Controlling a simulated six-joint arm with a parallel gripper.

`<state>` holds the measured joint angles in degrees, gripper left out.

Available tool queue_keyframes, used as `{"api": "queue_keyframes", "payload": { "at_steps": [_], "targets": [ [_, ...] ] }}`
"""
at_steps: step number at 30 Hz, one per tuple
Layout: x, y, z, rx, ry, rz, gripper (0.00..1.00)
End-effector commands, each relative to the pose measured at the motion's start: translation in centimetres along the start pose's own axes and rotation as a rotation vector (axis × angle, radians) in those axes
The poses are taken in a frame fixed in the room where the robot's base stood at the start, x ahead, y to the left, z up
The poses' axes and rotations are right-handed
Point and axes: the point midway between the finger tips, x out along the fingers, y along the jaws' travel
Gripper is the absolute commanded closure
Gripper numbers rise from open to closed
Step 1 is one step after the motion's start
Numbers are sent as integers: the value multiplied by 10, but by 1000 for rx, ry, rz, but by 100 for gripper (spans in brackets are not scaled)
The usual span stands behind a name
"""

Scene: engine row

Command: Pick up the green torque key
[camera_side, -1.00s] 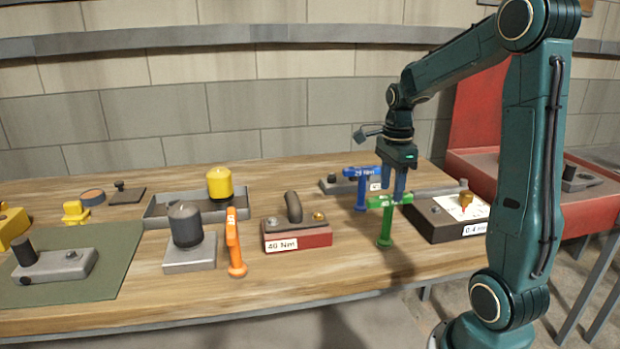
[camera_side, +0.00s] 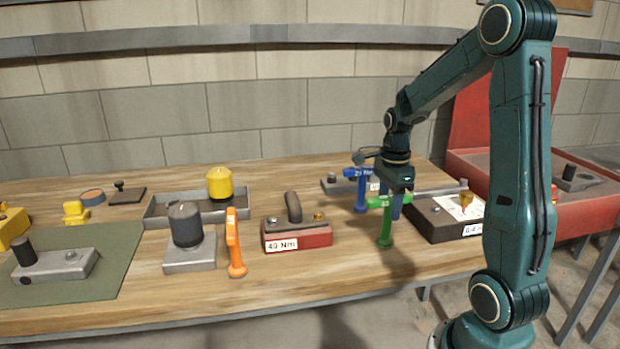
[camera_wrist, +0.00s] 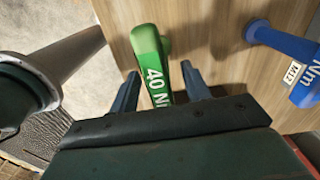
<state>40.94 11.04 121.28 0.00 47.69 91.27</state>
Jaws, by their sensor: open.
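The green torque key (camera_side: 386,225) stands upright on the wooden bench, near its front right part. In the wrist view the green key (camera_wrist: 153,62) shows a white "40 N" marking, the rest cut off by my gripper. My gripper (camera_side: 396,208) is lowered around the top of the green key. In the wrist view its two fingers (camera_wrist: 160,82) are open, one on each side of the key's head, with small gaps visible between. The key's far end shows past the fingertips.
A blue torque key (camera_side: 361,190) stands just behind the green one; it also shows at right in the wrist view (camera_wrist: 285,45). A dark box with a white label (camera_side: 440,222) is close on the right. A red block marked "40 Nm" (camera_side: 297,235) and an orange key (camera_side: 235,245) stand left.

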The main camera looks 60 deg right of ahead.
Motion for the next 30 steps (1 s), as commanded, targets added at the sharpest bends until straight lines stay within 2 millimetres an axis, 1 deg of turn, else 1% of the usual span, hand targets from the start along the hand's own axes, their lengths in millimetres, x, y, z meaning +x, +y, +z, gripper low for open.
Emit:
{"api": "queue_keyframes", "payload": {
  "at_steps": [2, 6, 8, 9, 22, 26, 30],
  "targets": [
    [0, 0, 0, 0, 0, 0, 53],
    [0, 0, 0, 0, 0, -1, 80],
    [0, 0, 0, 0, 0, -1, 92],
    [0, 0, 0, 0, 0, -1, 100],
    [-5, -1, 0, 0, 0, -5, 100],
    [-13, -1, 0, 0, 0, -6, 100],
    [-27, -2, 0, 0, 0, -8, 100]
  ]
}}
